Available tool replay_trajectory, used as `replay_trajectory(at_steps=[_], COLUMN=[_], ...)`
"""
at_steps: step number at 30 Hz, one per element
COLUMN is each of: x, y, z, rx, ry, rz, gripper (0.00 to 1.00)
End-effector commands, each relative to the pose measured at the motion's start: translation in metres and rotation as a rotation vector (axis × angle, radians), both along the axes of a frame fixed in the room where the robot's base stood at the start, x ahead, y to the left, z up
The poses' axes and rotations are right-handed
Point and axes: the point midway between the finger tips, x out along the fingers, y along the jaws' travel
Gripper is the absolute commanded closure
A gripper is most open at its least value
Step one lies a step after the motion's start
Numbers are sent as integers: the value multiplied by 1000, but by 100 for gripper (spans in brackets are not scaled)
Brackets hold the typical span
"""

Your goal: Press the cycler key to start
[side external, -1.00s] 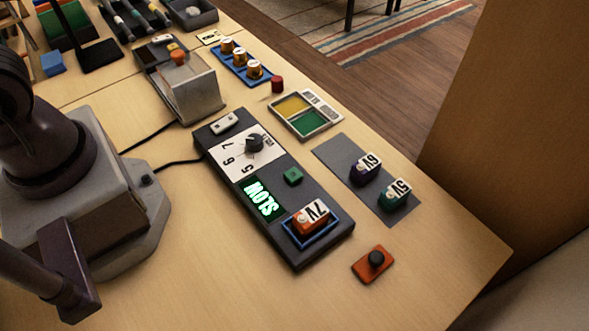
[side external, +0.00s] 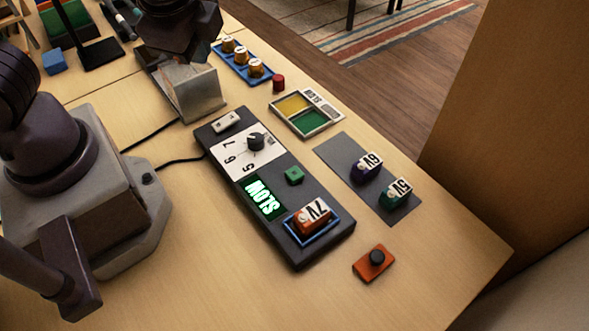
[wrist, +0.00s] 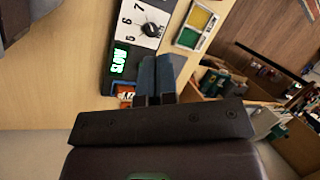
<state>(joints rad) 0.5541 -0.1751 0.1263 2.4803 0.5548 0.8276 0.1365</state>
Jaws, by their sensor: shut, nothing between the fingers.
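The cycler is a long dark box (side external: 275,222) in the side view. It carries a dial (side external: 255,141), a green-lit display (side external: 264,199) reading SLOW, a raised green square key (side external: 294,175) and a blue-rimmed tray (side external: 328,236) holding an orange block (side external: 312,215) marked 7V. In the wrist view the dial (wrist: 151,29) and display (wrist: 119,61) show, while the green key is hidden behind the fingers. My gripper (wrist: 157,59) is shut and empty there. In the side view my arm's end is at the top, well away from the key, and its fingertips cannot be made out.
An orange plate with a black button (side external: 374,261) lies in front of the cycler. A grey mat (side external: 338,152) holds purple and green blocks. A tray with yellow and green panels (side external: 316,123) and a metal housing (side external: 193,92) stand behind. Black cables run left of the cycler.

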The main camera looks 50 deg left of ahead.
Motion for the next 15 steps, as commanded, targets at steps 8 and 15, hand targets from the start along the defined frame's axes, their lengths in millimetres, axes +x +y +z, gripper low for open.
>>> replay_trajectory(at_steps=[8, 15], x=[42, 67], y=[-27, -69], z=[-43, -76], rx=[477, 852], ry=[122, 239], rz=[-811, -1519], gripper=[100, 100])
